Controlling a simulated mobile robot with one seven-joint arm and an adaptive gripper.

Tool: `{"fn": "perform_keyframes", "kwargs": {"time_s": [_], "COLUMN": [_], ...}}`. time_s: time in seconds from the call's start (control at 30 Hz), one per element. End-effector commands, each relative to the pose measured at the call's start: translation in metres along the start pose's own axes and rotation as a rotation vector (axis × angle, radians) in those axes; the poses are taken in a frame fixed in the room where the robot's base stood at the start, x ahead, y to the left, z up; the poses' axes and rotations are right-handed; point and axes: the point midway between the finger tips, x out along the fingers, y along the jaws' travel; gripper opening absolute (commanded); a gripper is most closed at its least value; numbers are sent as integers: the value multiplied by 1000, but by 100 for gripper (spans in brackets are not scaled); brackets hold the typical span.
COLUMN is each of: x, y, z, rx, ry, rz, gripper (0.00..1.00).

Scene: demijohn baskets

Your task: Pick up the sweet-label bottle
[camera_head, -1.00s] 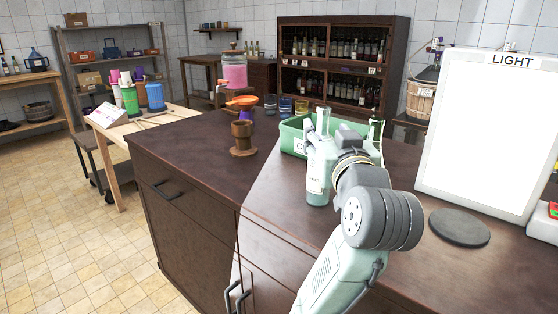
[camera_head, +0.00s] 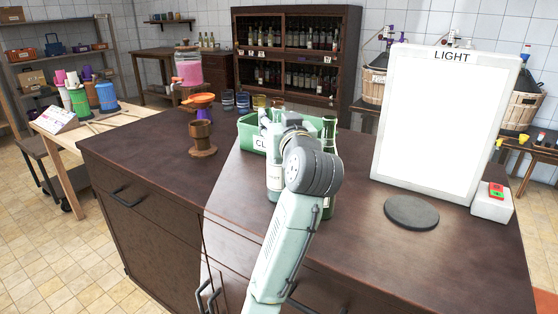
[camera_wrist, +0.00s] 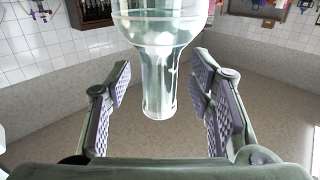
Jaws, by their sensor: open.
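A clear, pale bottle (camera_head: 275,182) with a whitish label stands upright on the dark counter, left of my wrist in the head view. Its label text is too small to read. A dark green bottle (camera_head: 330,150) stands just right of my wrist, partly hidden by it; I cannot tell which is the sweet-label one. In the wrist view, a clear bottle (camera_wrist: 158,50) shows with its neck downward in the picture, between my gripper's spread fingers (camera_wrist: 160,88). Gaps show on both sides of the neck. My gripper is open, its fingers mostly hidden in the head view.
A green crate (camera_head: 251,137) with a partly covered label stands behind the bottles. A white LIGHT panel (camera_head: 440,125) and a dark round disc (camera_head: 411,212) are to the right. A brown wooden stand (camera_head: 202,140) is to the left. The front-left counter is clear.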

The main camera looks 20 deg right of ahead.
Motion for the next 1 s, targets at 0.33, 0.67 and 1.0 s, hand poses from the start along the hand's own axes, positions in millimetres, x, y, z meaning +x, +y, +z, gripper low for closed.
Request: {"fn": "perform_keyframes", "kwargs": {"time_s": [0.33,0.67,1.0], "x": [0,0,0], "y": [0,0,0], "z": [0,0,0], "rx": [0,0,0], "ry": [1,1,1], "rz": [1,1,1], "gripper": [40,18,0]}}
